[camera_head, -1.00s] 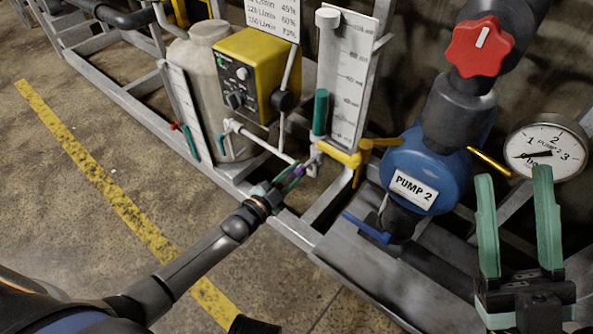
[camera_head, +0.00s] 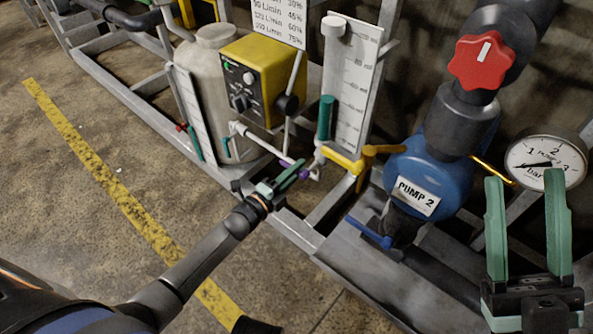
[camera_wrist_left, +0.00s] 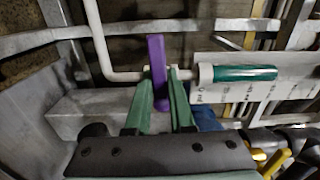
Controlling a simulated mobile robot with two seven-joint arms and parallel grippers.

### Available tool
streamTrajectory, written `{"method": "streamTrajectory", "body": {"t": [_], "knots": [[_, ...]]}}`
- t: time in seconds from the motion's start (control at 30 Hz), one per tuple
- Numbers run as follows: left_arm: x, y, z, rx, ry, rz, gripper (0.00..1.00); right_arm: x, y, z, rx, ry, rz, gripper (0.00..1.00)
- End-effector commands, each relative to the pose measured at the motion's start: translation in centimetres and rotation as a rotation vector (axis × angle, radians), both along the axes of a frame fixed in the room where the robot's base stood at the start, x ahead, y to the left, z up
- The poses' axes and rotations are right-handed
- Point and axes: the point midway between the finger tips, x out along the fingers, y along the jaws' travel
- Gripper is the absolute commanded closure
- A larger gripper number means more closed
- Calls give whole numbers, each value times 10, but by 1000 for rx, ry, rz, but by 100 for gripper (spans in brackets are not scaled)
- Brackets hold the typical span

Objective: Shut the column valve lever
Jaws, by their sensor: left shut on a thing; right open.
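The column valve lever is a purple handle (camera_wrist_left: 157,58) on the white pipe below the clear graduated column (camera_head: 354,95). In the left wrist view it stands upright in the picture, across the pipe. My left gripper (camera_wrist_left: 161,80) is shut on its lower end, with green fingers on both sides. In the head view the lever (camera_head: 304,172) is small and partly hidden by the left gripper (camera_head: 291,178). My right gripper (camera_head: 526,185) is open and empty, fingers pointing up, in front of the pressure gauge.
The blue PUMP 2 body (camera_head: 430,170), a blue lever (camera_head: 368,233), a yellow lever (camera_head: 343,160) and a red knob (camera_head: 482,61) are right of the left gripper. A yellow control box (camera_head: 257,80) and a pale tank (camera_head: 205,75) stand left. Grey frame rails surround the valve.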

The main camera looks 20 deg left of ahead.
Motion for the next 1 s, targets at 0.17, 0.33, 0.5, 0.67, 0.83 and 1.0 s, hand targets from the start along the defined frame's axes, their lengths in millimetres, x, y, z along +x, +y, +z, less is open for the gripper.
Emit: {"method": "streamTrajectory", "body": {"t": [0.17, 0.33, 0.5, 0.67, 0.83, 1.0], "knots": [[-1, 0, 0, 47, -14, 0, 100, 0, 0, 0, -2, 1, 1, 49], [-1, 0, 0, 64, -20, 0, 100, 0, 1, -1, -5, 2, 3, 49], [-1, 0, 1, 68, -21, 0, 100, 0, 1, -1, -6, 3, 4, 49], [-1, 0, 0, 67, -21, 0, 100, 0, 1, -1, -6, 3, 5, 49], [-1, 0, 1, 66, -22, 0, 63, 0, 1, -2, -6, 4, 6, 49], [0, 0, 1, 63, -22, 0, 49, 0, 1, -1, -6, 4, 6, 49]]}}
